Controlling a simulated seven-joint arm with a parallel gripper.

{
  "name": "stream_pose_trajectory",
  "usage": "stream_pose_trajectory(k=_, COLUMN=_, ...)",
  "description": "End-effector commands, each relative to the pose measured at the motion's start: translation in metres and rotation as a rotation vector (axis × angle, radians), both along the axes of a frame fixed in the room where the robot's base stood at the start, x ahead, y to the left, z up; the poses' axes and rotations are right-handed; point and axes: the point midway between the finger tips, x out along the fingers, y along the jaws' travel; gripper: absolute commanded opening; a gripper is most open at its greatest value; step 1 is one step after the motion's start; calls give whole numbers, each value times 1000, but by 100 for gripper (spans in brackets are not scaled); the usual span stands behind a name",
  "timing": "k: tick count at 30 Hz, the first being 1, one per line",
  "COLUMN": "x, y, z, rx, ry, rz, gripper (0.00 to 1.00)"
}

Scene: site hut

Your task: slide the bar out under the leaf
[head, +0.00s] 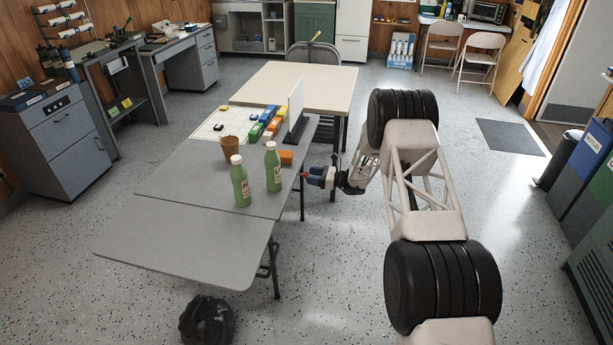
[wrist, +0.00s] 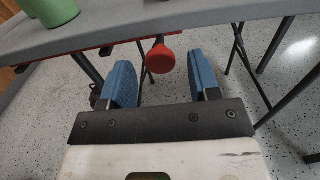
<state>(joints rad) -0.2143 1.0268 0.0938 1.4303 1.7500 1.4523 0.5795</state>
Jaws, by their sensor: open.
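The grey table (head: 175,180) has a grey leaf (head: 180,245) at its near side, which looks about level with the top. In the wrist view a red round knob (wrist: 161,59) hangs on a short stem under the grey table edge (wrist: 190,14). I take it for the end of the bar; the rest of the bar is hidden under the table. My gripper (wrist: 158,64) is open, its blue fingers on either side of the knob with gaps. In the head view my gripper (head: 316,177) is beside the table's right edge.
Two green bottles (head: 240,184) (head: 273,167), a brown cup (head: 230,148), coloured blocks (head: 265,124) and an upright white panel (head: 295,104) stand on the table. Folding legs (head: 273,268) are below. A black bag (head: 207,320) lies on the floor.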

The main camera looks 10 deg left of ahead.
Motion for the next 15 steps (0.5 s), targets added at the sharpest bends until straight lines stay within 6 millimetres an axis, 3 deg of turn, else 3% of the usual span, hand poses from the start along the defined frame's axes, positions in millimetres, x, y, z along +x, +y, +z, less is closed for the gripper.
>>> stream_pose_trajectory(k=6, x=0, y=22, z=-1, rx=-1, ry=0, rz=1, gripper=56)
stream_pose_trajectory(k=15, x=0, y=29, z=0, rx=0, ry=0, rz=0, gripper=56)
